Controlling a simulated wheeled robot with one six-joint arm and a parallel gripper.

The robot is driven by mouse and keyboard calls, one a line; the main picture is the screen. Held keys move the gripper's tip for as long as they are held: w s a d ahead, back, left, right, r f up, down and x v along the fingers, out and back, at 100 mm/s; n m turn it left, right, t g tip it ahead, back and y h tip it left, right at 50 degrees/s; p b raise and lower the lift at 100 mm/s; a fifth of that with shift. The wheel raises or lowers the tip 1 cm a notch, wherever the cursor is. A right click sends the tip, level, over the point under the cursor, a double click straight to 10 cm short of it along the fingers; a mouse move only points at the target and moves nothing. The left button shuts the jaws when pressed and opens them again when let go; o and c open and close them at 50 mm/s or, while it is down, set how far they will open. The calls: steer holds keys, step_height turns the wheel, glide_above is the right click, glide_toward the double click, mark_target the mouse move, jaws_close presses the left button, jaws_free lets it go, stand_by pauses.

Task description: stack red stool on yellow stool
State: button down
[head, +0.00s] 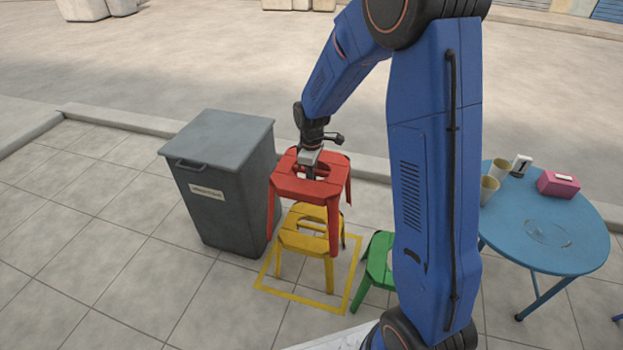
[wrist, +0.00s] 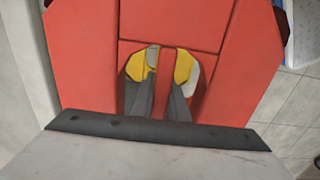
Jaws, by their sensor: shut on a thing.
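The red stool (head: 312,187) is upright in the head view, held above the yellow stool (head: 303,239), which stands on the paving inside a yellow outlined square. The red stool's legs hang around and beside the yellow stool's top; whether the two touch I cannot tell. My gripper (head: 310,172) is at the red stool's seat, shut on it through the centre hole. In the wrist view the red seat (wrist: 175,22) fills most of the picture, my gripper's fingers (wrist: 160,100) reach into the hole, and yellow shows below through it.
A grey bin (head: 225,180) stands close on the left. A green stool (head: 378,262) is to the right, partly hidden by my arm. A round blue table (head: 580,235) with cups (head: 489,188) and a pink box (head: 558,184) stands further right. A kerb (head: 150,120) runs behind.

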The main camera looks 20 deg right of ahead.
steer(key=shift+f, duration=12.5)
steer(key=shift+s, duration=0.1)
steer(key=c, duration=1.6)
jaws_free()
steer(key=shift+c, duration=0.2)
steer(key=shift+r, duration=0.1)
step_height(320, 180, up, 17)
steer(key=shift+r, duration=0.2)
step_height(320, 180, up, 8)
glide_above(312, 226)
steer(key=shift+a+f, duration=0.1)
